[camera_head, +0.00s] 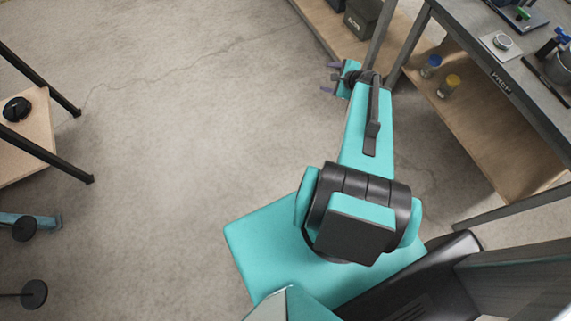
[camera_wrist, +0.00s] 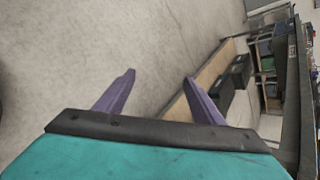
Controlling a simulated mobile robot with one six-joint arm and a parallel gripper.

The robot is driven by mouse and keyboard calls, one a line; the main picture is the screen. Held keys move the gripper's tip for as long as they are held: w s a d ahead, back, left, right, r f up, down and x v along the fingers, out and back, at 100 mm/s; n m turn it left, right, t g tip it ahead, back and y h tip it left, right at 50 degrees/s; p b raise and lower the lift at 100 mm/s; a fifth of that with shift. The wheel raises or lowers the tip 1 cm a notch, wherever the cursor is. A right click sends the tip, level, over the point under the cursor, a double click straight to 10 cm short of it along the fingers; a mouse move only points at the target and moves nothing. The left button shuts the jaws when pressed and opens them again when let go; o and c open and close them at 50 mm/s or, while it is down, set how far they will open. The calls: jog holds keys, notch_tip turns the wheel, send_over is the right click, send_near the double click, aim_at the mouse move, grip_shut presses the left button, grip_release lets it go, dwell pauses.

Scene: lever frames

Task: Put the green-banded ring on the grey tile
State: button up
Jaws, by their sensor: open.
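My gripper (camera_head: 330,77) is at the far end of my outstretched arm in the head view, over bare floor and left of the workbench. In the wrist view its two purple fingers (camera_wrist: 159,76) are apart with nothing between them. A small green piece (camera_head: 523,13) shows on a dark plate at the top right of the head view; I cannot tell whether it is the green-banded ring. A pale square plate (camera_head: 487,41) with a round grey piece on it lies on the workbench; I cannot tell whether it is the grey tile.
The workbench (camera_head: 540,108) stands at the right. Its wooden lower shelf (camera_head: 480,135) holds a blue-topped jar (camera_head: 431,66) and a yellow-topped jar (camera_head: 449,85). A grey bin (camera_head: 362,17) is at the top. A wooden platform (camera_head: 25,150) with black legs stands left. The floor between is clear.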

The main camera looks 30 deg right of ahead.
jog(key=s+a+f+n+g+y, duration=0.15)
jog(key=a+f+n, duration=0.25)
jog(key=a, duration=0.4)
jog(key=s+a+f+n+g+y, duration=0.1)
jog(key=s+a+f+n+g, duration=0.25)
jog(key=a, duration=0.35)
jog(key=s+a+f+n+g+y, duration=0.15)
jog(key=a+f+n, duration=0.25)
jog(key=a, duration=0.4)
jog(key=s+a+f+n+g+h, duration=0.1)
jog(key=s+a+f+n+g, duration=0.1)
jog(key=s, duration=0.4)
jog(key=s+a+f+n+g+h, duration=0.2)
jog(key=s+a+n+g, duration=0.1)
jog(key=s+n, duration=0.4)
jog(key=s+a+f+n+g+h, duration=0.1)
jog(key=s+a+n+g, duration=0.2)
jog(key=s, duration=0.3)
jog(key=shift+s+a+f+n+g, duration=0.25)
jog(key=shift+f+n+g, duration=0.15)
jog(key=shift+n, duration=0.45)
